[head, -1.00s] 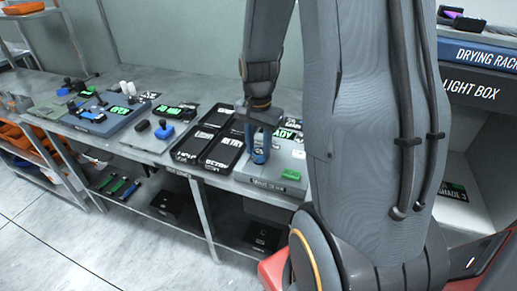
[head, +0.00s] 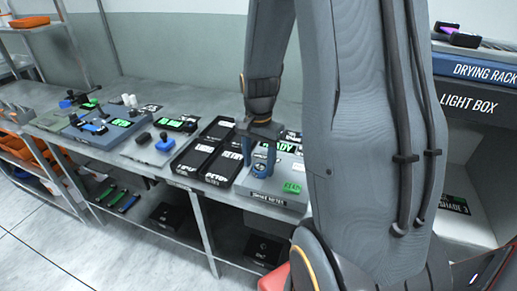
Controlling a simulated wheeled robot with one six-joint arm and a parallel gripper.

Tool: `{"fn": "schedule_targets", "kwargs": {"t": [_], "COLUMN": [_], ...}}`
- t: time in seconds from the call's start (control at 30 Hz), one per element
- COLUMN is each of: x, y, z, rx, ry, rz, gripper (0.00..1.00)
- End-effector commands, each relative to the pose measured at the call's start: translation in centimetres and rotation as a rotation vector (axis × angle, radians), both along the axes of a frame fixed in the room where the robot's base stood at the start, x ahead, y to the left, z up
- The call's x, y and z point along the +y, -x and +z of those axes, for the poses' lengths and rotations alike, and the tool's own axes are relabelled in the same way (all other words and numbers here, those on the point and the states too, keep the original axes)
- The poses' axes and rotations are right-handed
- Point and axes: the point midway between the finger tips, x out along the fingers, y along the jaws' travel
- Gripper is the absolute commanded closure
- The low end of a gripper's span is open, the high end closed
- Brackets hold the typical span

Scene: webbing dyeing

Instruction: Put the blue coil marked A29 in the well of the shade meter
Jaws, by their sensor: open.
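The shade meter (head: 262,196) is a grey box at the front edge of the bench, with its name on the front face. A screen with green letters (head: 288,148) stands at its back, partly hidden by my arm. My gripper (head: 262,172) points down over the meter's top, with its jaws open. Blue shows at the jaws, and I cannot separate the blue coil from the fingers or read A29. The well is hidden under the gripper. A small green block with dark marking (head: 292,188) is at the meter's front right.
Black trays with white lettering (head: 222,165) stand just left of the meter. Further left are a blue-and-black item (head: 165,142) and a blue-grey device (head: 88,136). The light box (head: 470,103) and drying rack (head: 480,70) are at the right. My arm blocks the middle.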

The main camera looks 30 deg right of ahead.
Motion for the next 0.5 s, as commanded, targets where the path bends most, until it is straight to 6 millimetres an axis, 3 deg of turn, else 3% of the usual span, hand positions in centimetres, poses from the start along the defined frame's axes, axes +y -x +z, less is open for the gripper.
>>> {"fn": "schedule_targets", "kwargs": {"t": [0.5], "x": [0.0], "y": [-0.2], "z": [8.7], "rx": [-0.007], "ry": [0.002], "rz": [0.000], "gripper": [0.46]}}
